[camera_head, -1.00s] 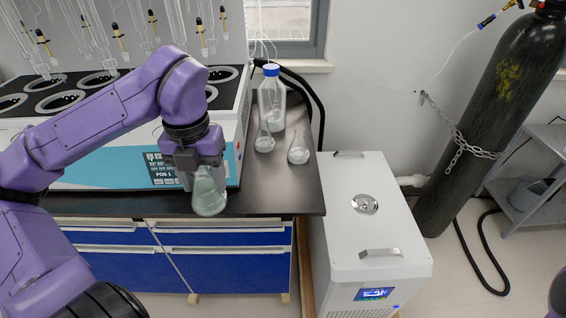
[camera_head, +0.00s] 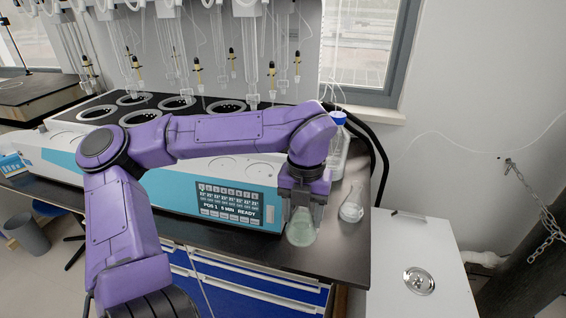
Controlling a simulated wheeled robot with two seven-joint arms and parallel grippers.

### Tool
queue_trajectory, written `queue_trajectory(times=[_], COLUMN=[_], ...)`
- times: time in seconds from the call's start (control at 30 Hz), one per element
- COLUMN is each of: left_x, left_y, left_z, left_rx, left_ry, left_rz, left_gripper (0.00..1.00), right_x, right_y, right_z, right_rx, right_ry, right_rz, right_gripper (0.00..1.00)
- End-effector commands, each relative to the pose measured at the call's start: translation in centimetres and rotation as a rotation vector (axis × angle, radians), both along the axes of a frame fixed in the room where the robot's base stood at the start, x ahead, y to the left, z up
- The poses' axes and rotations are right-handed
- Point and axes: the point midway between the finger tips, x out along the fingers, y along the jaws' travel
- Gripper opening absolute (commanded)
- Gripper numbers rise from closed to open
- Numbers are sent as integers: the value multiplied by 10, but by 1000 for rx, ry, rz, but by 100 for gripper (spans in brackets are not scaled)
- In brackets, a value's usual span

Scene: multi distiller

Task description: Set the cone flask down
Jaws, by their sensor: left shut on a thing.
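The cone flask (camera_head: 301,230) is clear glass with pale greenish contents. It is at the front part of the black bench top (camera_head: 345,262), to the right of the distiller's display. My left gripper (camera_head: 302,208) points down and is shut on the flask's upper part, hiding its neck. I cannot tell whether the flask's base touches the bench. My right gripper is not in view.
Another conical flask (camera_head: 352,205) stands to the right, and a blue-capped bottle (camera_head: 338,150) behind, partly hidden by my arm. The distiller (camera_head: 150,165) fills the bench to the left. A white chiller box (camera_head: 425,255) stands right of the bench.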

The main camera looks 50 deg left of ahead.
Motion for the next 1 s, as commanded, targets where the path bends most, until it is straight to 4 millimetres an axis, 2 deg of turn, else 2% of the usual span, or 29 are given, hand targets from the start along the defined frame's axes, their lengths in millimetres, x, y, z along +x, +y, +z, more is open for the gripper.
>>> queue_trajectory(times=[0.1,0.3,0.4,0.57,0.77,1.0], left_x=[23,48,56,64,64,64], left_y=[-10,-22,-25,-29,-28,-28], left_z=[-15,-49,-58,-69,-95,-98], left_rx=[4,1,0,1,0,0], left_ry=[6,3,1,2,0,-1], left_rz=[-3,-3,-3,-5,-3,-3], left_gripper=[17,17,17,17,17,17], right_x=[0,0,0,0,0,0], right_y=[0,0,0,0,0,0], right_z=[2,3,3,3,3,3], right_rx=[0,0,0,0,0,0], right_ry=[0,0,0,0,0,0], right_rz=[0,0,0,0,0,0], right_gripper=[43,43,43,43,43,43])
